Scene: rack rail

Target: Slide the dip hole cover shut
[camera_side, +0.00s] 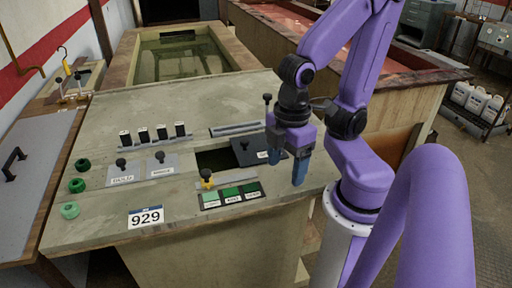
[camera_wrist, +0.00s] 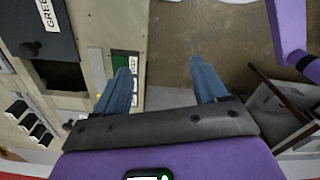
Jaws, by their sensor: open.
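The dip hole cover (camera_side: 250,150) is a dark flat plate with a small black knob and a white label, lying on the worktop. It also shows at the upper left of the wrist view (camera_wrist: 65,42). The dip hole (camera_side: 212,161) is a dark opening left of the cover, uncovered over a good part; it also shows in the wrist view (camera_wrist: 66,77). My gripper (camera_side: 286,170) points down at the right end of the cover in the side view. Its blue fingers (camera_wrist: 160,70) are apart with nothing between them. The cover's right end is partly hidden behind my gripper.
A yellow-and-black knob (camera_side: 207,177) stands in front of the hole, beside a panel of green labelled buttons (camera_side: 231,193). Several black switches (camera_side: 161,134) and two grey plates with black knobs (camera_side: 162,165) lie to the left. A tank (camera_side: 180,58) stands behind.

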